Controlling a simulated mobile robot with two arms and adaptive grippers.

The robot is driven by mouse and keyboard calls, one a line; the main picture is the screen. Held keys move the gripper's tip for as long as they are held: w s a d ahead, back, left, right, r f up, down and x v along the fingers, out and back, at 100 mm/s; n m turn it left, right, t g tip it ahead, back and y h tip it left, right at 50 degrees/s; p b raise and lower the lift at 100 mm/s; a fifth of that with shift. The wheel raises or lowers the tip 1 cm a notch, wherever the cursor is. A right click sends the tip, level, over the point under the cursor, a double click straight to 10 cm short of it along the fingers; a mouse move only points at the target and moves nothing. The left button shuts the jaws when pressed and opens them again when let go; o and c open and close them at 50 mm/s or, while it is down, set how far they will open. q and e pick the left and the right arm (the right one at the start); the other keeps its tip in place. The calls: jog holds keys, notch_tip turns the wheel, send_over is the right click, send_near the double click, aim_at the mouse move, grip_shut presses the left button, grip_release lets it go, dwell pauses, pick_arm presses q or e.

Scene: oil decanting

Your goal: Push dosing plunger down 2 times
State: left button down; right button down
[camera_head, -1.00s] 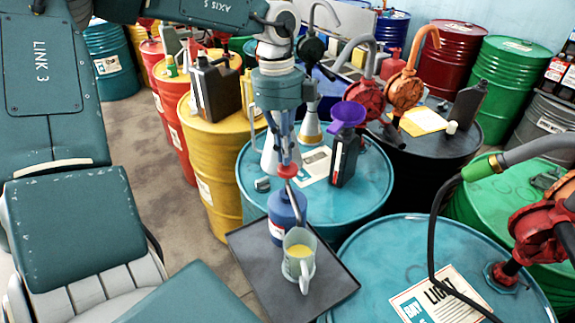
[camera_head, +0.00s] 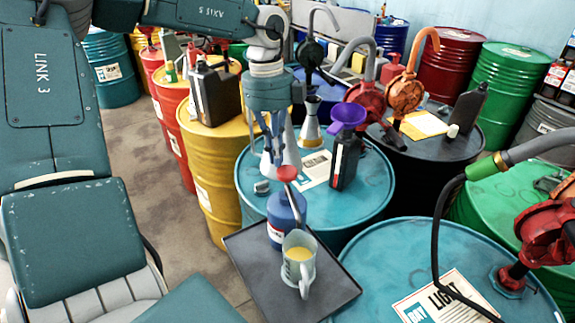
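The dosing plunger is a red-topped pump head (camera_head: 287,173) with a dark spout, on a blue bottle (camera_head: 285,212) that stands upright on a dark tray. A clear measuring jug (camera_head: 298,262) with yellow oil stands in front of the bottle, below the spout. My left gripper (camera_head: 277,160) points down just above and slightly left of the red pump head. Its blue fingers converge and look shut, with nothing held between them. I cannot tell whether the fingertips touch the plunger. My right gripper is not in view.
The dark tray (camera_head: 262,279) lies between teal drums. The teal drum (camera_head: 372,205) behind carries a dark bottle (camera_head: 345,160) with a purple funnel and a metal can. A drum with a red pump (camera_head: 547,235) and hose is at right. Clear floor lies left.

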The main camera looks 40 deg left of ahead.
pick_arm(q)
jog(key=shift+a, duration=0.25)
notch_tip(320, 180, up, 12)
jog(key=a, duration=0.1)
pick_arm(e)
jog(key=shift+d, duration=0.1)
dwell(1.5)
